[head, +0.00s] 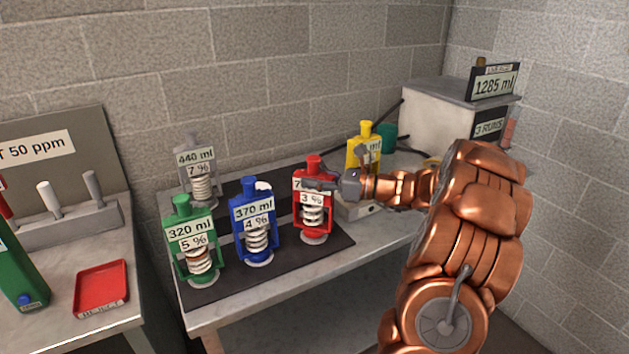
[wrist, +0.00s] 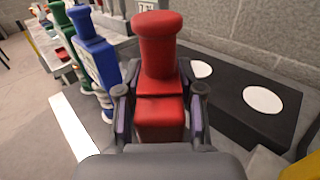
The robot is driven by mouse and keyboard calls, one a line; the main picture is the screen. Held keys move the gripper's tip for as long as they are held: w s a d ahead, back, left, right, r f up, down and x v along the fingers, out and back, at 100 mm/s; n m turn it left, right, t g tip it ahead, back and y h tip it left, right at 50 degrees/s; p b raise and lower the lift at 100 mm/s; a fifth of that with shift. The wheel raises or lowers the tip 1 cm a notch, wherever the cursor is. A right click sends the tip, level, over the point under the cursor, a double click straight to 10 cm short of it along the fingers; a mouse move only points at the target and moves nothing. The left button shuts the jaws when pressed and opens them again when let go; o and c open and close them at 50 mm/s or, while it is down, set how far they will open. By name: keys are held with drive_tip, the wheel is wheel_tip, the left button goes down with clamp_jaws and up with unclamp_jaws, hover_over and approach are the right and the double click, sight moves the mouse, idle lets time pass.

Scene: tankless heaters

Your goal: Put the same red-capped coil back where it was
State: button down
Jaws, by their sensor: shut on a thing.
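The red-capped coil (head: 313,183) has a red frame, a pale spring and a "3 %" label. Its upper label is partly covered by my gripper. It is upright at the right end of the dark mat (head: 318,256); I cannot tell if its base touches the mat. My gripper (head: 322,185) reaches in from the right and is shut on the coil's upper body. In the wrist view, the red cap and body (wrist: 160,85) sit between both fingers. Two bare white discs (wrist: 263,99) (wrist: 201,69) show on the mat beside it.
A blue coil (head: 254,220) stands close on the left, then a green one (head: 190,238). A grey coil (head: 197,170) stands behind. A yellow one (head: 364,142) stands behind right, near a grey box (head: 455,115). A red tray (head: 101,288) lies on the left bench.

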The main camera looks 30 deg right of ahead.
drive_tip(key=shift+f, duration=0.3)
drive_tip(key=c, duration=0.7)
unclamp_jaws()
drive_tip(key=shift+f, duration=0.15)
drive_tip(key=b+v, duration=0.1)
drive_tip(key=v, duration=1.1)
